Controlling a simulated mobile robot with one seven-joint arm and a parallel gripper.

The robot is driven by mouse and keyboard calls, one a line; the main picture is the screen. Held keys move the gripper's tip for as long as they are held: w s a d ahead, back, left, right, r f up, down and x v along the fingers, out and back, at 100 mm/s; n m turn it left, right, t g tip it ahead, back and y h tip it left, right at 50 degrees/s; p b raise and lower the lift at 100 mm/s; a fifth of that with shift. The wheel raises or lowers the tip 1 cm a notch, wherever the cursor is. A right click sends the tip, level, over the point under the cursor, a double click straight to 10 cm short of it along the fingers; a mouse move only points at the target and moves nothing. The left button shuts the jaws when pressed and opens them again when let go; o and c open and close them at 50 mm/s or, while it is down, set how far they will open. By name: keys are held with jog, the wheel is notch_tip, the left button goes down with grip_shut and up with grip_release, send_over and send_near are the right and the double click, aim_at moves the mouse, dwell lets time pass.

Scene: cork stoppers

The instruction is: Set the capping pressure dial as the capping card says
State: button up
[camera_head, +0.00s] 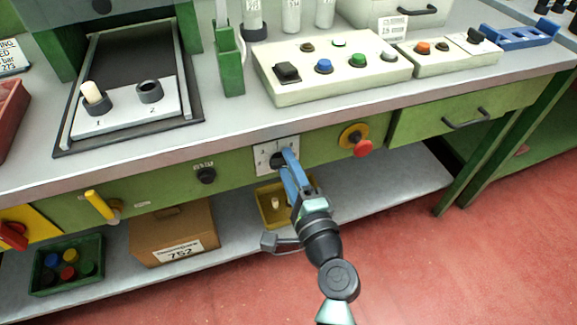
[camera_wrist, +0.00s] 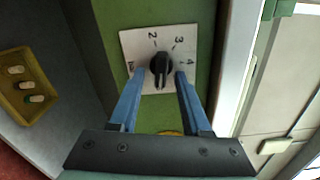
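The dial is a black knob (camera_wrist: 161,64) on a white plate (camera_wrist: 186,36) on the green bench front. The plate shows 2, 3 and 4, plus a mark at its left edge that I cannot read surely. The knob's grip ridge runs up and down in the wrist view; I cannot tell which end is the pointer. My gripper (camera_wrist: 160,74) is open, with one blue finger on each side of the knob and small gaps. In the head view my gripper (camera_head: 288,158) partly hides the dial plate (camera_head: 263,158). A card (camera_head: 10,56) at the far left is cut off; "bar" shows on it.
A red button (camera_head: 362,148) sits right of the dial, a small black knob (camera_head: 206,175) left of it. A yellow lever (camera_head: 99,205) is further left. A second small card (camera_head: 393,28) stands behind the button panel (camera_head: 300,92). A yellow tray (camera_wrist: 22,105) lies below.

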jog(key=shift+s, duration=0.1)
jog(key=v, duration=1.2)
jog(key=shift+s, duration=0.35)
jog(key=shift+d+r, duration=0.1)
jog(key=shift+r, duration=0.05)
